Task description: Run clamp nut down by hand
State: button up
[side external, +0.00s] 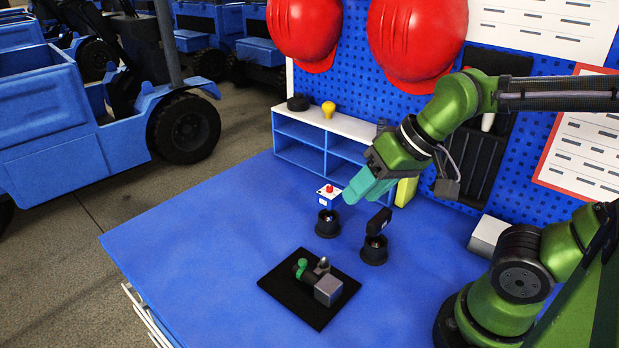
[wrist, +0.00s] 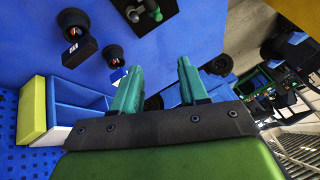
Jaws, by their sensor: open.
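A small clamp fixture lies on a black square mat (side external: 282,285) in the side external view. It has a dark cylindrical body, a grey block (side external: 328,290) at its right end and a green knob-like part (side external: 302,265) at its left end. I cannot tell for sure which part is the clamp nut. My gripper (side external: 362,188), with teal fingers, hangs above the table, behind and to the right of the fixture, well clear of it. In the wrist view, the gripper (wrist: 160,78) is open with nothing held. The fixture (wrist: 145,10) is cut off at the top edge there.
Two black round cups (side external: 328,224) (side external: 374,250) stand behind the mat, with a black block (side external: 379,220) at the right one. A yellow block (side external: 405,191) is beyond my gripper. The table's left is clear.

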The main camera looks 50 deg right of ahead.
aim_at(324, 258)
jog(key=w+f+n+g+h, duration=0.1)
jog(key=w+f+n+g, duration=0.2)
jog(key=n, duration=0.5)
jog(key=w+f+n+g+h, duration=0.1)
jog(key=w+n+g, duration=0.2)
jog(key=w+n, duration=0.3)
jog(key=shift+n, duration=0.7)
jog(key=f, duration=0.5)
jog(key=s+f, duration=0.1)
jog(key=f, duration=0.9)
jog(key=shift+s+a+f, duration=0.15)
jog(key=shift+a+f, duration=0.1)
jog(key=shift+a, duration=0.05)
jog(key=shift+c, duration=0.2)
grip_shut()
